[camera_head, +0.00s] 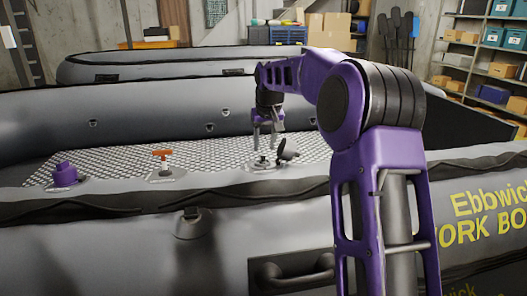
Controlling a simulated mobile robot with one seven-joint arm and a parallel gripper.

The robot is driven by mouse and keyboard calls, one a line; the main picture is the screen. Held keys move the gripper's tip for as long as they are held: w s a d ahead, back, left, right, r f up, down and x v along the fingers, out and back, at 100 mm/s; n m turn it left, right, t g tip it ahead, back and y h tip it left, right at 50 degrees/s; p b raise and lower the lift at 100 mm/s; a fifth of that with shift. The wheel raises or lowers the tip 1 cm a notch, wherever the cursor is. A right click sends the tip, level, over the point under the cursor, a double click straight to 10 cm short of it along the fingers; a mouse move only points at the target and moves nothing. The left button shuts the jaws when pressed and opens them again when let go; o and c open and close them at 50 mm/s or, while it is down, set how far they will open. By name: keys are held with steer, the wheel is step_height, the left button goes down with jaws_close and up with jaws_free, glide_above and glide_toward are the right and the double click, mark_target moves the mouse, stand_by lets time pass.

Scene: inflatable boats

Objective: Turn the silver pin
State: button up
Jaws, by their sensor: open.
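The silver pin (262,160) appears as a small pale piece in the centre of a round grey valve on the near tube of the boat. It is too small to make out clearly. The valve's dark cap (289,149) stands open and tilted at its right side. My gripper (264,147) points down just above the valve with its jaws open. The fingertips are close over the pin; I cannot tell whether they touch it or stand around it.
An orange T-shaped handle (163,153) on a grey base and a purple cap (64,174) sit left along the same tube. A black carry handle (292,272) is on the tube's outer side. A second grey boat (180,67) lies behind. Shelves (480,45) stand at the right.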

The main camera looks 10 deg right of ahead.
steer(key=v, duration=1.3)
steer(key=shift+p, duration=0.35)
